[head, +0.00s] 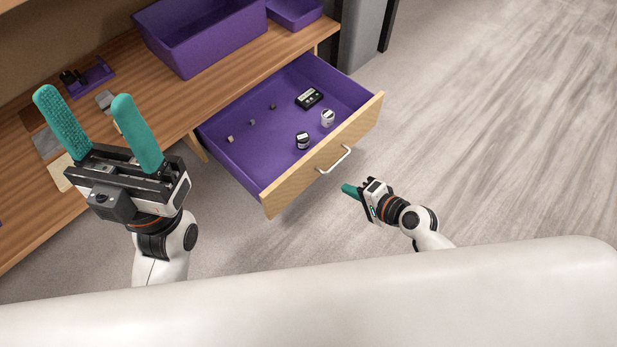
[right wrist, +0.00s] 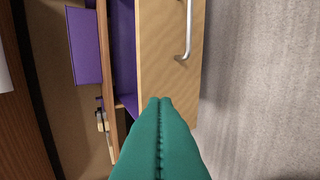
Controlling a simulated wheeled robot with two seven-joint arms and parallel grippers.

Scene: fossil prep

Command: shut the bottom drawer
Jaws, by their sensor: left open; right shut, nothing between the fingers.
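The drawer (head: 239,162) stands pulled out from under the wooden bench. It has a purple inside, a light wood front (head: 290,184) and a white bar handle (head: 336,160). The drawer front also shows in the right wrist view (right wrist: 160,65), with its handle (right wrist: 187,35). My right gripper (head: 347,188) is shut and empty, in front of the drawer front, below the handle in the head view. In the right wrist view its teal fingers (right wrist: 160,103) are pressed together and overlap the drawer front; contact cannot be told. My left gripper (head: 82,97) is open and empty above the bench.
Small jars (head: 303,140), a black box (head: 309,98) and small pieces lie in the drawer. On the bench (head: 235,87) stand a large purple bin (head: 195,45), a smaller purple bin (head: 295,12) and a purple holder (head: 93,80). The floor to the right is clear.

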